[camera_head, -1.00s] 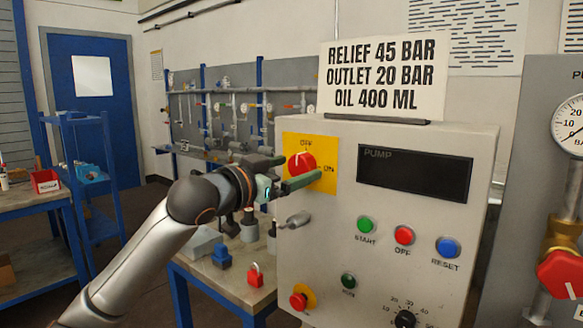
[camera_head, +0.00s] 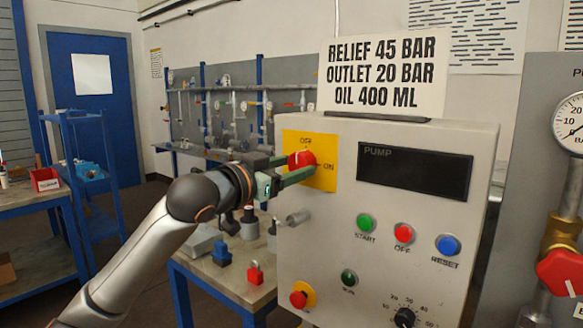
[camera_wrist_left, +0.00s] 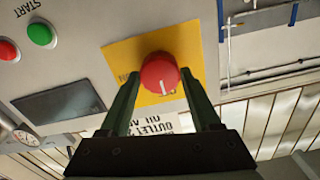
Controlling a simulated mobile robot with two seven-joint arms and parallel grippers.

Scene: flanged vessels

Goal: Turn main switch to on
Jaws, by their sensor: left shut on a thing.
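The main switch is a round red knob (camera_head: 302,159) on a yellow plate (camera_head: 324,178) at the upper left of the grey control panel (camera_head: 400,215). OFF is printed above it and ON to its right. My left gripper (camera_head: 296,166) reaches in from the left and is shut on the knob, one finger on each side. In the left wrist view the knob (camera_wrist_left: 160,74) sits between the green fingertips (camera_wrist_left: 160,82). Its white mark points down there, towards the OFF side. My right gripper is not in view.
A dark pump display (camera_head: 415,172) and START, OFF and RESET buttons are right of and below the switch. A metal key-like part (camera_head: 298,217) juts out below my gripper. A workbench (camera_head: 225,280) with a red padlock (camera_head: 256,274) stands lower left.

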